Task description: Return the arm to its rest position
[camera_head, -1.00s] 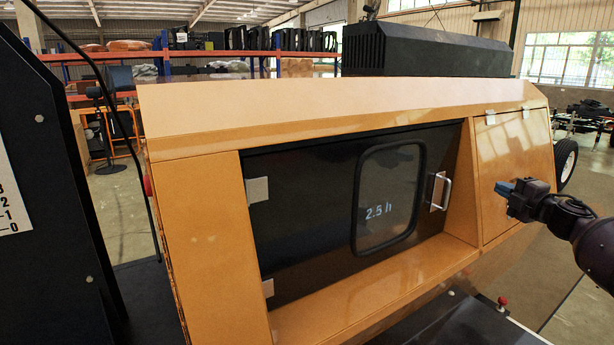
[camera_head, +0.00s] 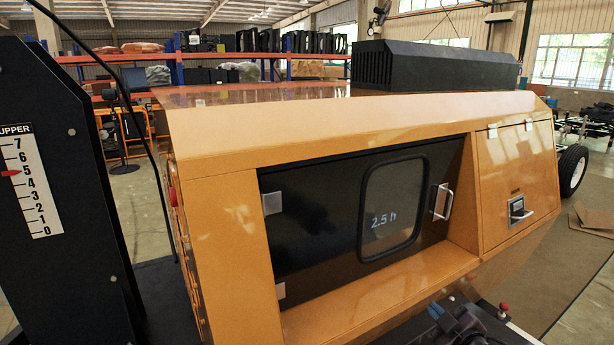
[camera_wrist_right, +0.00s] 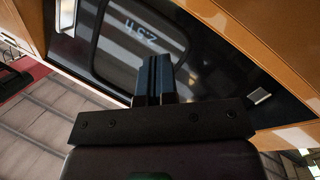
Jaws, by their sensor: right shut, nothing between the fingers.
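My right gripper (camera_head: 436,311) shows at the bottom of the head view, low in front of the orange light tower housing (camera_head: 215,215). In the right wrist view its two dark fingers (camera_wrist_right: 153,65) are together, with nothing between them. The dark door with its "2.5 h" window (camera_head: 392,205) shows beyond them. The door is closed, and the gripper is apart from its handle (camera_head: 442,201). My left gripper is not in view.
A small closed panel with a latch (camera_head: 518,209) is on the housing's right. A dark post with a number scale (camera_head: 27,180) stands at the left. A red knob (camera_head: 503,307) stands close to my right gripper.

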